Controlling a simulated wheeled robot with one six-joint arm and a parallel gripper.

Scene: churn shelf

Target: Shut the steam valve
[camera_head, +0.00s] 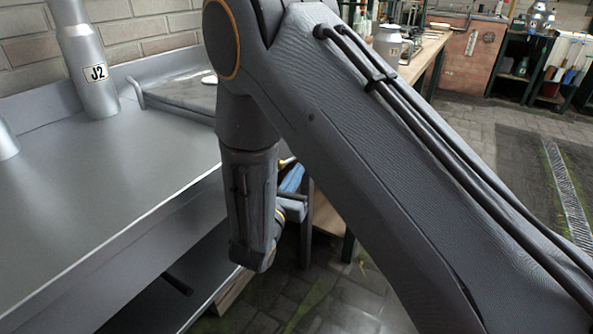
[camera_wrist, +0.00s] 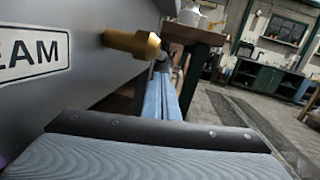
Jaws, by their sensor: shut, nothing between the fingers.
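The steam valve shows in the wrist view as a brass fitting (camera_wrist: 136,43) sticking out from a grey panel. A long blue bar (camera_wrist: 166,97), seemingly its lever handle, runs beside it; I cannot tell its exact angle or how it joins. A plate ending in "EAM" (camera_wrist: 35,54) is on the panel to the left. In the head view, a bit of the blue bar (camera_head: 292,178) shows past my arm; the rest is hidden. My gripper (camera_wrist: 160,132) is shut and empty, filling the bottom of the wrist view, apparently just short of the blue bar; contact is unclear.
A wooden table (camera_head: 424,58) with another can (camera_head: 390,45) stands behind. Open paved floor (camera_head: 480,160) lies to the right.

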